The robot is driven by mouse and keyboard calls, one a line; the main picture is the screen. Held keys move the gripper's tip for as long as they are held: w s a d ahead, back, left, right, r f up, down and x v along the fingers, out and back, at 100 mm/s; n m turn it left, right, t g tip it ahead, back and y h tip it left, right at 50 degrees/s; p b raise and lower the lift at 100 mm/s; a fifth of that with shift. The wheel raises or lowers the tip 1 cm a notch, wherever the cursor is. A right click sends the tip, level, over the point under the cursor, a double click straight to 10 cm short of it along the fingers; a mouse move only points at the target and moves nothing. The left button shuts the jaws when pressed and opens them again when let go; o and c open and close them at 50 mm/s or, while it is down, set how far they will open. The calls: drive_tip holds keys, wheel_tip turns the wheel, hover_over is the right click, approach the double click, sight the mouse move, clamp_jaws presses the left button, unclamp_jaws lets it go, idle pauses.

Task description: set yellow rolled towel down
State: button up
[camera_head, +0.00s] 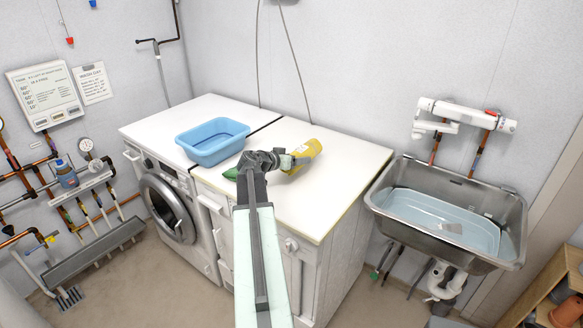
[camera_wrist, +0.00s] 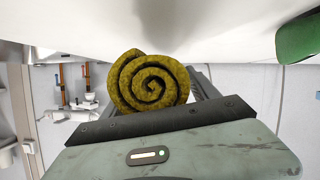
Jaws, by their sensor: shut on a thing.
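The yellow rolled towel (camera_head: 306,151) is held over the white worktop (camera_head: 340,165), right of the blue tub. In the wrist view its spiral end (camera_wrist: 150,84) faces the camera, with the white surface along the top of that picture. My gripper (camera_head: 284,161) is shut on the towel; the far part of the towel sticks out to the right of the jaws in the head view. The fingertips are mostly hidden by the towel in the wrist view. I cannot tell whether the towel touches the worktop.
A blue tub (camera_head: 213,152) stands behind and left of my gripper. A green thing (camera_head: 231,173) lies close by on the left and shows at the wrist view's upper right (camera_wrist: 299,38). A metal sink (camera_head: 378,200) is at the right. The worktop's right part is clear.

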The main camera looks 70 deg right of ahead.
drive_tip(key=shift+d+f+b, duration=0.1)
drive_tip(key=shift+f+b, duration=1.85)
drive_tip(key=shift+b, duration=0.05)
drive_tip(key=shift+w+r, duration=0.15)
drive_tip(key=shift+r, duration=0.1)
drive_tip(key=shift+f, duration=0.1)
drive_tip(key=o, duration=1.1)
drive_tip(key=shift+f, duration=0.1)
drive_tip(key=o, duration=0.4)
